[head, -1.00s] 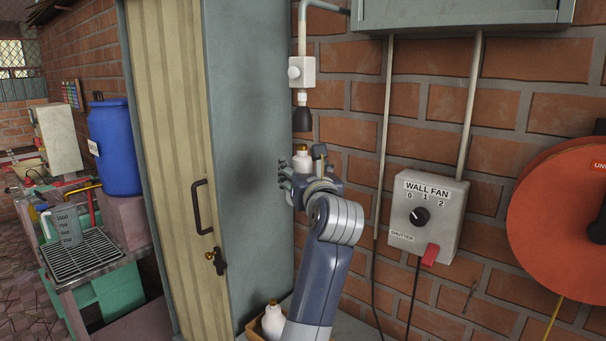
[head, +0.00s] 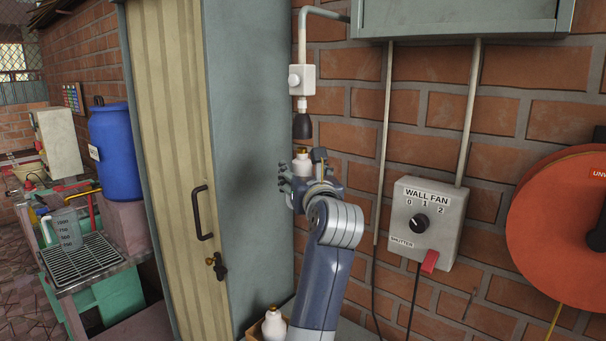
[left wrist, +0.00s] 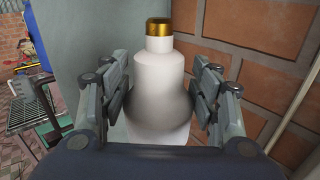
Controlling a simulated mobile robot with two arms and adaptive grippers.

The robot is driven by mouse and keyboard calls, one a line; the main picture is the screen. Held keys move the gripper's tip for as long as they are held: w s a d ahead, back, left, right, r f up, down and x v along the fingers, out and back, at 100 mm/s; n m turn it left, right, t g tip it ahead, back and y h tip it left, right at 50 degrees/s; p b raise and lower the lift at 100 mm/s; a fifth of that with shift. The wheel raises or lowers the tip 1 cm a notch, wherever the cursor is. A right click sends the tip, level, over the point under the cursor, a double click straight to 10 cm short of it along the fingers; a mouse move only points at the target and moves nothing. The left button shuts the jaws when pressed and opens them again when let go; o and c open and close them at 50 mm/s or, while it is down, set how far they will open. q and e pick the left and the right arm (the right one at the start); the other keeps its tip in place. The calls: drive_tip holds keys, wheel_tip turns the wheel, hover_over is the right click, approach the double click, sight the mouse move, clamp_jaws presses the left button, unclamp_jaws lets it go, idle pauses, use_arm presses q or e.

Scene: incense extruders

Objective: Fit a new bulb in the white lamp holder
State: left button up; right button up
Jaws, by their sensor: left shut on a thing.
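The lamp holder is a white wall box (head: 302,80) with a round knob, and a dark socket (head: 302,127) hangs open end down below it on a white collar. My left gripper (head: 302,172) is shut on a white bulb (head: 301,164), holding it upright with its brass cap up, just under the socket. A small gap seems to show between cap and socket. In the left wrist view the bulb (left wrist: 160,85) sits between both fingers, cap on top; the socket is not visible there. My right gripper is not in view.
Another white bulb (head: 273,325) stands in a cardboard box (head: 253,334) at the bottom, partly behind my arm. A tall cabinet (head: 250,170) stands close on the left. The wall fan switch (head: 428,222) and orange reel (head: 560,240) are on the brick wall to the right.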

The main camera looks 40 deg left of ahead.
sight(304, 111)
use_arm(q)
drive_tip(key=shift+r+p, duration=1.35)
drive_tip(key=shift+r, duration=0.25)
idle(1.2)
drive_tip(key=shift+n+g+y+b, duration=0.35)
drive_tip(key=shift+n+g+y, duration=0.3)
drive_tip(key=shift+g, duration=0.25)
drive_tip(key=shift+w+r+n+g+y+b, duration=0.15)
drive_tip(key=shift+n+g+y+b, duration=0.25)
drive_tip(key=shift+n+g+y, duration=0.9)
drive_tip(key=o, duration=0.9)
drive_tip(key=shift+h, duration=0.35)
drive_tip(key=shift+o, duration=0.4)
wheel_tip(304, 111, up, 10)
